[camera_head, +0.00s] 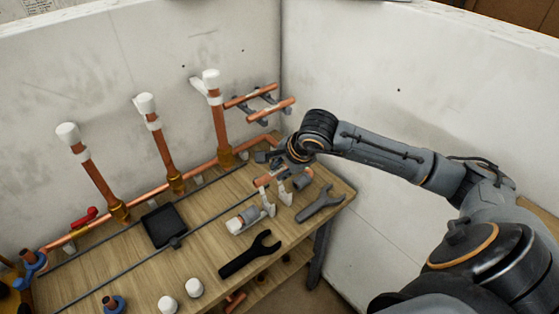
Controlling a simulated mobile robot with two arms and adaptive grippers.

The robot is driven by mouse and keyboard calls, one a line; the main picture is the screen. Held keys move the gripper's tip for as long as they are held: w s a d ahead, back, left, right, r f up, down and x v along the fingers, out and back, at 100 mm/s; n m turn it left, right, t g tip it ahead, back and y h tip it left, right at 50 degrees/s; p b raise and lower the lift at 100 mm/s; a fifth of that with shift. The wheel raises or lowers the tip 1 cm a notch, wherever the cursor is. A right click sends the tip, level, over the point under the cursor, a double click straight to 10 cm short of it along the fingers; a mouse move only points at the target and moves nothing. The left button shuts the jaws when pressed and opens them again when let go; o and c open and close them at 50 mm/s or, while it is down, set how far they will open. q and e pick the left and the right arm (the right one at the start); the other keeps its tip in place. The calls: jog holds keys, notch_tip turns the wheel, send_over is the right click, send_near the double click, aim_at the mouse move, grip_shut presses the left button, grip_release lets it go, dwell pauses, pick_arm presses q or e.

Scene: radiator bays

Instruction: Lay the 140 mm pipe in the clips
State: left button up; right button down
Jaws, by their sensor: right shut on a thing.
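My right gripper (286,170) reaches in from the right and is shut on a short copper pipe (263,181) over the right end of the bench. The jaws hide part of the pipe. A white upright clip (267,201) and a second one (285,192) stand on the bench just below and in front of the pipe. I cannot tell whether the pipe touches them. Two other short copper pipes (270,109) sit in grey holders on the wall. I cannot read any pipe's length. My left gripper is not in view.
The wooden bench (205,265) holds a black tray (163,226), a grey wrench (320,203), a black wrench (250,254), a grey-white fitting (243,220) and white caps (194,287). Several upright copper pipes (164,147) with white heads rise behind. Walls close the back and right.

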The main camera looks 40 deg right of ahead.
jog(key=shift+f, duration=0.25)
jog(key=shift+w+f, duration=0.1)
jog(key=shift+f, duration=0.15)
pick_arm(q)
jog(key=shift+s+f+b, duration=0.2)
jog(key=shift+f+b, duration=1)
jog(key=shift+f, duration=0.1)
pick_arm(e)
jog(key=shift+f, duration=2.6)
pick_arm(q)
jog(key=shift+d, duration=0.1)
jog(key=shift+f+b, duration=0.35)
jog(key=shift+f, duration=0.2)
pick_arm(e)
jog(key=shift+f, duration=0.1)
pick_arm(q)
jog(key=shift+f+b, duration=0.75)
jog(key=shift+b, duration=0.2)
pick_arm(e)
jog(key=shift+f, duration=0.6)
